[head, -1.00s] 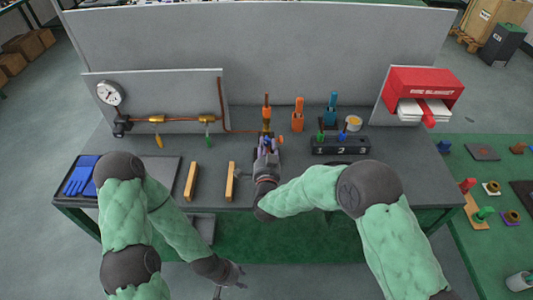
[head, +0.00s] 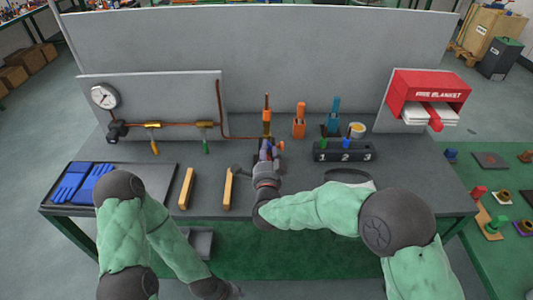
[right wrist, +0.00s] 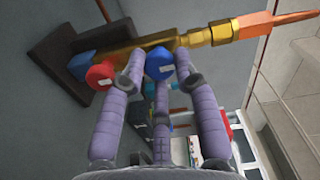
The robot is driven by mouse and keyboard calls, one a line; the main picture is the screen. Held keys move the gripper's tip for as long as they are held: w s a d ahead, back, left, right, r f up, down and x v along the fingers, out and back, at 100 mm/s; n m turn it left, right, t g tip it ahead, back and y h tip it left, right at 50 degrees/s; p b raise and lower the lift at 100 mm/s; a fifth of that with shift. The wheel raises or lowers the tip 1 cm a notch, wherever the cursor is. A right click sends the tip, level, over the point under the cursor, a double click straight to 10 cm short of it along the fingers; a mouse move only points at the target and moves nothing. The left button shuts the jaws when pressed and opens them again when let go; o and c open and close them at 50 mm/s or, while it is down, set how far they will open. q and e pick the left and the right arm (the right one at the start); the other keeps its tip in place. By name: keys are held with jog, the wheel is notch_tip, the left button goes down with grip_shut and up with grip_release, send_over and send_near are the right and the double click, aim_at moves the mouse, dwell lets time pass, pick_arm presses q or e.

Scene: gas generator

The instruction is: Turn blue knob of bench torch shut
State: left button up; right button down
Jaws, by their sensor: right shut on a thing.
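The bench torch (head: 267,114) stands upright at the back middle of the bench, with a brass body and an orange tip. In the right wrist view the torch's brass body (right wrist: 128,54) lies across the top. Its blue knob (right wrist: 160,63) sits between the purple fingertips of my right gripper (right wrist: 158,66), which is shut on it. A red knob (right wrist: 100,75) is just left of the fingers. In the head view my right gripper (head: 267,151) hides most of the torch's lower part. My left gripper (head: 236,291) hangs low at the bottom edge, mostly cut off.
Two wooden handles (head: 187,188) and blue gloves (head: 85,183) on a dark tray lie at left. A pipe with a gauge (head: 104,97) and valves is behind them. A numbered black block (head: 344,152), an orange lighter-like tool (head: 300,121) and a fire blanket box (head: 428,92) are at right.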

jog(key=shift+w+d+r, duration=0.15)
jog(key=shift+d+r, duration=0.1)
jog(key=shift+r, duration=0.2)
jog(key=c, duration=1)
grip_release()
jog(key=shift+o, duration=0.2)
jog(key=shift+f, duration=0.25)
jog(key=shift+a, duration=0.1)
jog(key=s, duration=1.2)
jog(key=shift+s+f, duration=0.1)
